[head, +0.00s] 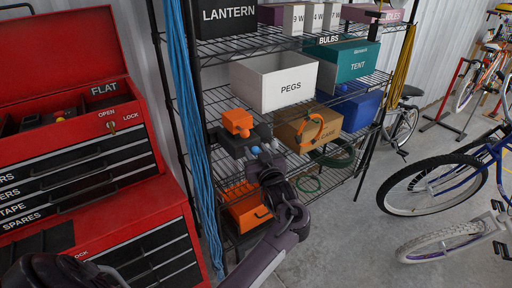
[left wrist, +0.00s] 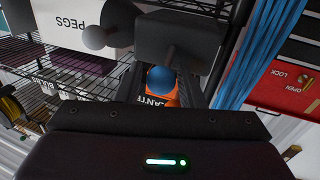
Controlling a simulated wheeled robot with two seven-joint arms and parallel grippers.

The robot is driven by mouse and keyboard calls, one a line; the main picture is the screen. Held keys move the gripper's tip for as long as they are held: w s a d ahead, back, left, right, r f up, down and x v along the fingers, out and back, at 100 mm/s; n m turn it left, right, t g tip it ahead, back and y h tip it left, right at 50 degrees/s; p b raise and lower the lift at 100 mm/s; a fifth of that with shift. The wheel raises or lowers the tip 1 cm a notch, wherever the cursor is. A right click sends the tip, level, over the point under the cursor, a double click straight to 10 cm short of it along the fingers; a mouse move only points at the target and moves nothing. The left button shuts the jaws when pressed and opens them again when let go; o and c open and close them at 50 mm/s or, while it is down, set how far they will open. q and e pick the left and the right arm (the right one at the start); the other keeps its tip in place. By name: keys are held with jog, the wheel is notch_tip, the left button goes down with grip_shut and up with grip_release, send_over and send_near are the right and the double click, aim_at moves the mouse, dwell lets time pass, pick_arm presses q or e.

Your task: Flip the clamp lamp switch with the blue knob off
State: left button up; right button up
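In the left wrist view the blue knob (left wrist: 162,79) hangs below a dark grey housing (left wrist: 180,42), just beyond the gripper's dark body. A pale grey knob (left wrist: 94,38) is to its left. Contact with the blue knob cannot be told. My right gripper is not in view.
The wire shelf holds a white PEGS box (head: 275,82), a brown case (head: 308,128) and a blue bin (head: 357,108) near the lamp. A blue rope bundle (head: 190,130) hangs at its left. A red tool chest (head: 80,150) stands left; bicycles stand right.

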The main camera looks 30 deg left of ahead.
pick_arm(q)
jog(key=shift+w+a, duration=0.15)
jog(key=shift+a, duration=0.2)
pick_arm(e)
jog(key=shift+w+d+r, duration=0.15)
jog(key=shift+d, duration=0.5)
